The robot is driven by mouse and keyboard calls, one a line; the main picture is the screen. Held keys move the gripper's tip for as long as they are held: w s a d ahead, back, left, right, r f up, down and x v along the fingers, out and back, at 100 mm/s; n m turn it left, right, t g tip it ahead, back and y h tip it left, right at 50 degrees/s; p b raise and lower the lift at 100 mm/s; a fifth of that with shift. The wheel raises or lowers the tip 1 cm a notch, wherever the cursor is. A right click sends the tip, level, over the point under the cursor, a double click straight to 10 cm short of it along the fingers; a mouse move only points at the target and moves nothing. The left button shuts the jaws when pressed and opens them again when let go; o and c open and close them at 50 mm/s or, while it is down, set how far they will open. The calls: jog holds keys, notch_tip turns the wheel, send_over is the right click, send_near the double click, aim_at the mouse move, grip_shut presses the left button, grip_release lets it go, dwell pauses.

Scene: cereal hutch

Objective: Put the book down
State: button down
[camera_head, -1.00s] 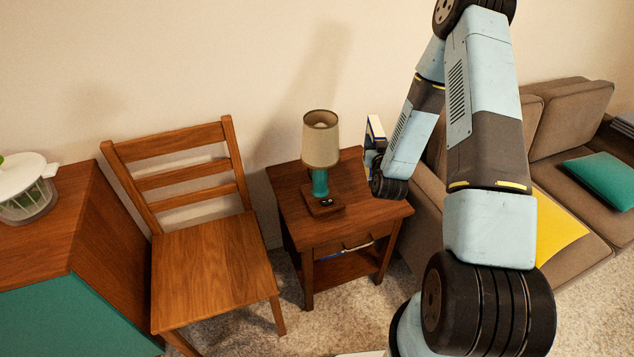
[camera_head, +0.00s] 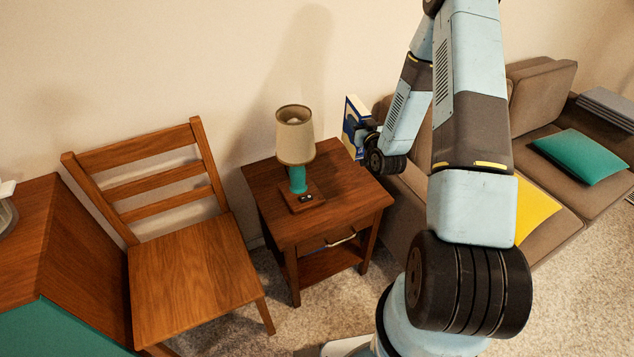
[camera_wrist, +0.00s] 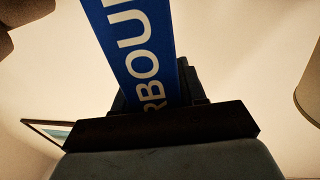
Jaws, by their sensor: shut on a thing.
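The book (camera_head: 354,124) is white and blue in the head view, held upright above the back right part of the side table (camera_head: 341,182). In the wrist view its blue spine (camera_wrist: 140,50) with white letters rises from between the jaws. My gripper (camera_wrist: 158,98) is shut on the book. In the head view the fingers are mostly hidden behind my dark wrist joint. I cannot tell whether the book touches the tabletop; it seems to be above it.
A lamp with a teal base (camera_head: 297,180) and beige shade (camera_head: 295,137) stands on the table's left part. A wooden chair (camera_head: 190,265) is to the left. A brown sofa (camera_head: 541,86) with teal (camera_head: 583,156) and yellow (camera_head: 536,210) cushions is to the right. The table's front right is bare.

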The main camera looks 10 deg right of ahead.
jog(key=d+r+n+g+y, duration=0.1)
jog(key=d+n+y, duration=0.15)
jog(key=d, duration=0.35)
jog(key=w+a+f, duration=0.8)
jog(key=a+f, duration=0.3)
jog(key=f, duration=0.1)
jog(key=shift+f, duration=0.4)
jog(key=shift+m, duration=0.25)
jog(key=c, duration=0.6)
grip_release()
jog(key=shift+c, duration=0.2)
